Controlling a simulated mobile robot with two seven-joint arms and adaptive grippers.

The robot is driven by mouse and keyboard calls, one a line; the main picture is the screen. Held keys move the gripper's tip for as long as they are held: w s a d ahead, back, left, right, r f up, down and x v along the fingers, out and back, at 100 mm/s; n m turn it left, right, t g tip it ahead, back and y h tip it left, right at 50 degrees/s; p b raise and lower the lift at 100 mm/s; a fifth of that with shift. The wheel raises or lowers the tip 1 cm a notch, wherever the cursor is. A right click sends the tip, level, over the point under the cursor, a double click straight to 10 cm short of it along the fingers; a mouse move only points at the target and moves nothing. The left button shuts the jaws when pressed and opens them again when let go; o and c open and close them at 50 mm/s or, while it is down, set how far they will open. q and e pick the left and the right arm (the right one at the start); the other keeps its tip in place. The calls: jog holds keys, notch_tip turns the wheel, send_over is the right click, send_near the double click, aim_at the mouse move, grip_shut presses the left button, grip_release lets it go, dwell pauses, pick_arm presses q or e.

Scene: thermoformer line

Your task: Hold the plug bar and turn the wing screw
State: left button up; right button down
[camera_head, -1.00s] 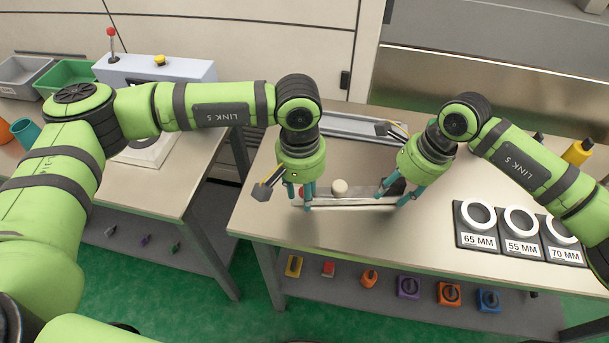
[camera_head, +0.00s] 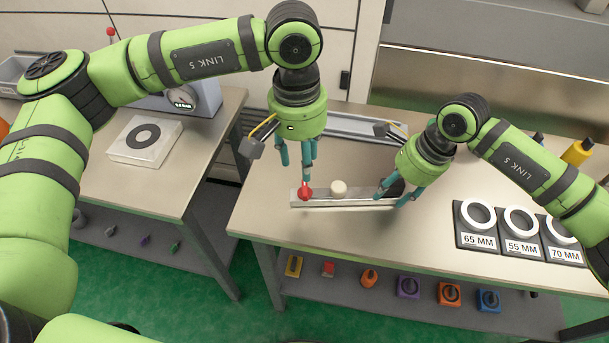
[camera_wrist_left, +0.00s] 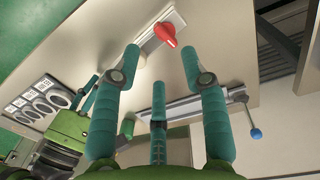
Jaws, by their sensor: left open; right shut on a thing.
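The plug bar (camera_head: 350,203) is a pale metal bar lying along the front part of the bench. A red wing screw (camera_head: 305,193) sits at its left end, and a cream round knob (camera_head: 338,188) stands beside it. My left gripper (camera_head: 299,176) is open and points down just above the wing screw. In the left wrist view, the red wing screw (camera_wrist_left: 167,34) shows beyond the spread fingertips (camera_wrist_left: 160,58), apart from them as far as I can tell. My right gripper (camera_head: 396,194) is shut on the right end of the plug bar, partly hiding it.
Black holders with white rings (camera_head: 520,218), labelled 65, 55 and 70 MM, lie to the right. A metal rail (camera_head: 350,126) runs behind the bar. A yellow bottle (camera_head: 578,152) stands at the far right. A side table (camera_head: 120,185) is at left, across a gap.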

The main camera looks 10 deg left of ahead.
aim_at(303, 194)
pick_arm(q)
jog(key=shift+r, duration=1.05)
jog(key=shift+c, duration=1.1)
jog(key=f+n, duration=0.3)
jog(key=shift+s+d, duration=0.1)
jog(key=shift+d, duration=0.25)
jog(key=shift+f, duration=4.55)
jog(key=shift+c, duration=0.3)
grip_shut()
jog(key=shift+a+y, duration=0.15)
jog(key=shift+y, duration=0.15)
